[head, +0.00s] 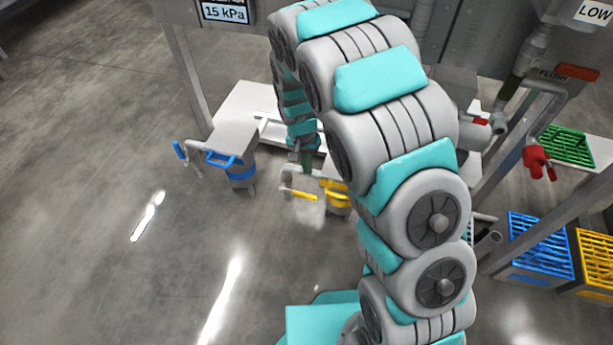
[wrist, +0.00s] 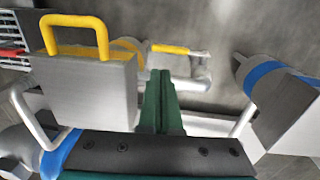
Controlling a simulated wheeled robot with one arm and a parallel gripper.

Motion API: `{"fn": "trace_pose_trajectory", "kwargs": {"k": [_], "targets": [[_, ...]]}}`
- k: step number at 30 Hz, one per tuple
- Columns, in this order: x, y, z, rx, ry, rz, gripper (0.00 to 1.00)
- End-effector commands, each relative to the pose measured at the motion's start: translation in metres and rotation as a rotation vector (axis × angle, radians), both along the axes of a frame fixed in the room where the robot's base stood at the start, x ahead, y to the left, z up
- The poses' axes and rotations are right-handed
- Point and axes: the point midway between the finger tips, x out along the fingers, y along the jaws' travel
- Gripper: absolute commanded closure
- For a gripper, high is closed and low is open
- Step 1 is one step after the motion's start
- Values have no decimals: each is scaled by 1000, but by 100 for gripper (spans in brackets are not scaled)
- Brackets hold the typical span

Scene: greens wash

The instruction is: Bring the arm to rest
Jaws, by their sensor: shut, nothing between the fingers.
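My gripper (wrist: 158,102) shows in the wrist view as two green fingers pressed together, shut with nothing between them. In the head view my gripper is small and partly hidden behind my arm, over the white bench. My arm, grey with teal covers, arches up through the middle of the head view and reaches away toward the bench. In the wrist view the fingers are beside a grey block with a yellow handle (wrist: 76,30). I cannot tell whether they touch it.
A blue-handled fixture (head: 222,159) stands left of my gripper and a yellow-banded one (head: 337,196) to its right. A white bench (head: 240,108) lies behind. Blue (head: 540,246) and yellow crates (head: 594,262) and red-handled piping (head: 537,160) are at right. Open floor lies at left.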

Motion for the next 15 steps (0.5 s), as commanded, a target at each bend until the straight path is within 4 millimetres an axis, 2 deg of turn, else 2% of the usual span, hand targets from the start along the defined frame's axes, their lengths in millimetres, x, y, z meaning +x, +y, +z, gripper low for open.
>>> {"fn": "trace_pose_trajectory", "kwargs": {"k": [3, 11, 15], "targets": [[2, 0, 16, 1, -6, 0, 100], [0, -1, 21, 1, -1, 0, 100], [-8, -10, 40, 1, 5, 6, 100]]}}
